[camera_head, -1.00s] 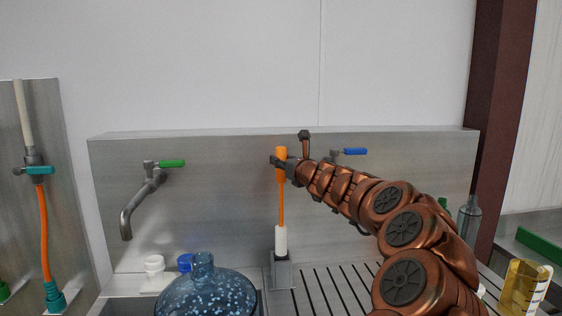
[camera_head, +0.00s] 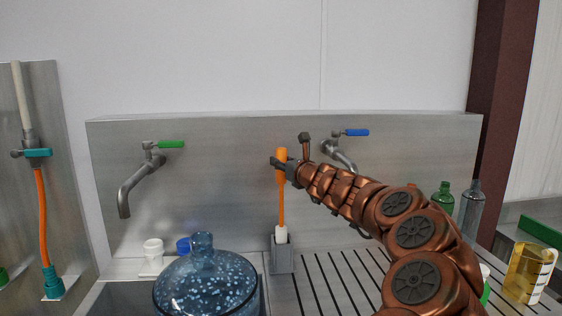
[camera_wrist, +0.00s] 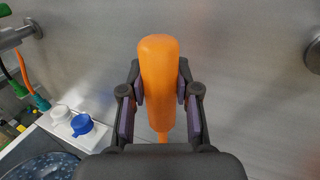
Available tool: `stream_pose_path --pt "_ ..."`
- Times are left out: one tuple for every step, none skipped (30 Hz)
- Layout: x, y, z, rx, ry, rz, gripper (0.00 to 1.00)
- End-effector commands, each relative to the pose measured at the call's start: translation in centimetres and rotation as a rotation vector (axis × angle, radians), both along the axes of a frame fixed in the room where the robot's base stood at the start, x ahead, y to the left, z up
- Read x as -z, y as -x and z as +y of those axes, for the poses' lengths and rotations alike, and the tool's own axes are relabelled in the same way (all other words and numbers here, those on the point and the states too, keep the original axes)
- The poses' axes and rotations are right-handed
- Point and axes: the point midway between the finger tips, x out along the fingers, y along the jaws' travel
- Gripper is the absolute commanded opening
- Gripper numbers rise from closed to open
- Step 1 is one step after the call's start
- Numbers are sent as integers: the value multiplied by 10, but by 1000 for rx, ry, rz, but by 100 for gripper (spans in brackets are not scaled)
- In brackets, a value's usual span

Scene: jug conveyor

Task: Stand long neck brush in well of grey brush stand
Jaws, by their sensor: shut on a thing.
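The long neck brush (camera_head: 281,205) is upright, with an orange handle and neck and a white bristle head at its lower end. My gripper (camera_head: 282,162) is shut on the orange handle, which also shows between the fingers in the wrist view (camera_wrist: 159,80). The grey brush stand (camera_head: 282,261) stands at the back of the sink, left of the slotted drainboard. The lower part of the white head is hidden inside the stand's well; only its top shows above the rim. Whether it touches the bottom is hidden.
A blue speckled jug (camera_head: 205,284) stands close in front and left of the stand. White (camera_head: 152,250) and blue (camera_head: 184,245) caps lie behind it. Taps with green (camera_head: 171,144) and blue (camera_head: 357,132) levers project from the backsplash. Bottles (camera_head: 468,207) and a yellow pitcher (camera_head: 528,273) stand right.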

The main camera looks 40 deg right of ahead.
Motion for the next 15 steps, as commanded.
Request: stream_pose_path --pt "4 0 0 0 0 -1 0" --pt "4 0 0 0 0 -1 0" --pt "5 0 0 0 -1 -1 0" --pt "6 0 0 0 -1 -1 0" --pt "6 0 0 0 -1 -1 0" --pt "6 0 0 0 -1 0 0" --pt "6 0 0 1 -1 0 0" --pt "6 0 0 1 -1 0 0" --pt "6 0 0 1 -1 0 0" --pt "6 0 0 1 -1 0 0" --pt "6 0 0 1 -1 0 0" --pt "6 0 0 1 -1 0 0" --pt "6 0 0 1 -1 0 0" --pt "6 0 0 1 -1 0 34" --pt "6 0 0 0 -1 0 38"
